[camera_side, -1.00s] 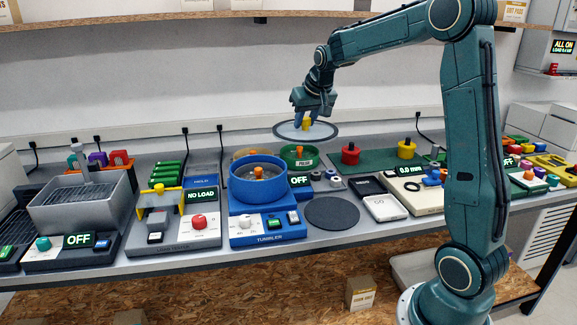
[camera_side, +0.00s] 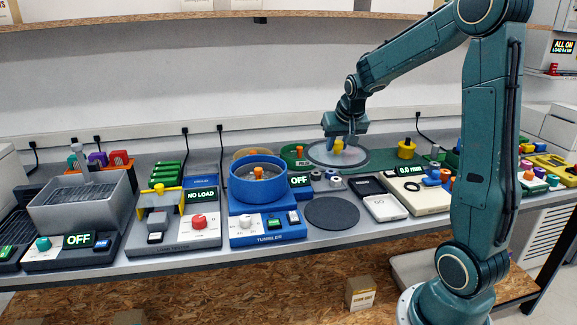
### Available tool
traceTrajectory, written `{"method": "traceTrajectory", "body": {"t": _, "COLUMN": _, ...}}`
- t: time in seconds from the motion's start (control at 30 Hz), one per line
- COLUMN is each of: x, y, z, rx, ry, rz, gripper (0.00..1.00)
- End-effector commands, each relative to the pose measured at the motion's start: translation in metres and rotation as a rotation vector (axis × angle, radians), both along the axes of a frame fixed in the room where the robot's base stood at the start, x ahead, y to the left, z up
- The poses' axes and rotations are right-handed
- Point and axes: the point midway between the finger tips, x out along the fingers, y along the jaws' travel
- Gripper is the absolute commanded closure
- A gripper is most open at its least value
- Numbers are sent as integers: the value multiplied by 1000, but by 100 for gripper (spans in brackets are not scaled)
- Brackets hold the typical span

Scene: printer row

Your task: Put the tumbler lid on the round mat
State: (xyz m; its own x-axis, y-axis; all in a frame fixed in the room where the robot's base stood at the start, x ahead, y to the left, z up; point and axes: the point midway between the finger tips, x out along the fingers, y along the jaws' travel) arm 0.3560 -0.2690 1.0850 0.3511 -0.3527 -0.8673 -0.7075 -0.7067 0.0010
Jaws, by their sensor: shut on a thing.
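The tumbler lid is a clear grey disc with a dark rim (camera_side: 322,160) and a yellow knob. My gripper (camera_side: 338,145) is shut on the knob and holds the lid roughly level. In the picture the lid overlaps the green mat and the green pot behind the tumbler; its exact height above the bench is hard to tell. The round mat (camera_side: 332,212) is dark grey, flat and bare, nearer the front edge. The blue tumbler (camera_side: 258,185) stands left of it, open at the top, with an orange post inside.
A white scale-like device (camera_side: 385,207) lies right of the mat. Small rings (camera_side: 335,180) lie behind the mat. A yellow pot (camera_side: 407,151) stands on the green mat (camera_side: 375,166).

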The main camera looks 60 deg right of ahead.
Motion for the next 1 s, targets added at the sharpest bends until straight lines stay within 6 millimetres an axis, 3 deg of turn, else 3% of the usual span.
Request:
{"method": "traceTrajectory", "body": {"t": 0.7, "x": 0, "y": 1, "z": -127, "rx": 2, "ry": 3, "rz": 1, "gripper": 98}}
{"method": "traceTrajectory", "body": {"t": 1.0, "x": 0, "y": 0, "z": -149, "rx": 0, "ry": 0, "rz": 1, "gripper": 98}}
